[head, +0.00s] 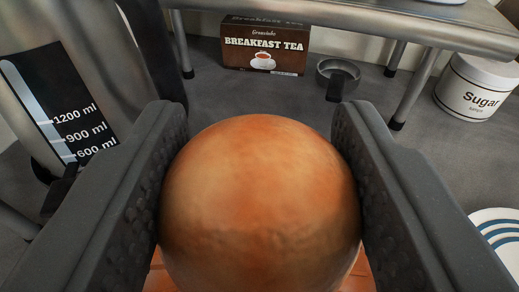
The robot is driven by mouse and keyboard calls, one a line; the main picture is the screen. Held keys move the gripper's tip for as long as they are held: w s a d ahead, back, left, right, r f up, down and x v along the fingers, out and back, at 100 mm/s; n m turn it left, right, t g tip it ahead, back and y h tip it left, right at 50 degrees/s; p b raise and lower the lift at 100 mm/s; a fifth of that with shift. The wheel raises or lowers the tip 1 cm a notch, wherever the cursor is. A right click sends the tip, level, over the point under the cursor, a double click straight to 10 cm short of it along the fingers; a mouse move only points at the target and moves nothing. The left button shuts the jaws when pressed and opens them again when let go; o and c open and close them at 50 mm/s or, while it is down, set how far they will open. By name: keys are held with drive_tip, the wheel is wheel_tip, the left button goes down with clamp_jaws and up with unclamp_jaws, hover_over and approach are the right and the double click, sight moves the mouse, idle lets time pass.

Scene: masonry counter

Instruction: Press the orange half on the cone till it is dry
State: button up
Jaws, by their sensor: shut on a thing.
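The orange half (260,200) fills the lower middle of the head view, its rounded peel side facing me. My gripper (260,185) is shut on it, with one dark textured jaw against its left side and the other against its right. The cone is hidden, so I cannot tell whether the orange half touches it. A strip of orange-coloured surface (360,272) shows below the orange half at the bottom edge; I cannot tell what it belongs to.
A metal container with a millilitre scale (30,80) stands close on the left. A metal rack (350,28) spans the back, with a breakfast tea box (264,45) and a small round metal piece (338,75) under it. A sugar jar (478,88) and striped crockery (500,235) are right.

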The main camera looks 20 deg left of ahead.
drive_tip(key=shift+r+p, duration=1.1)
drive_tip(key=shift+r, duration=2.35)
drive_tip(key=shift+f, duration=0.1)
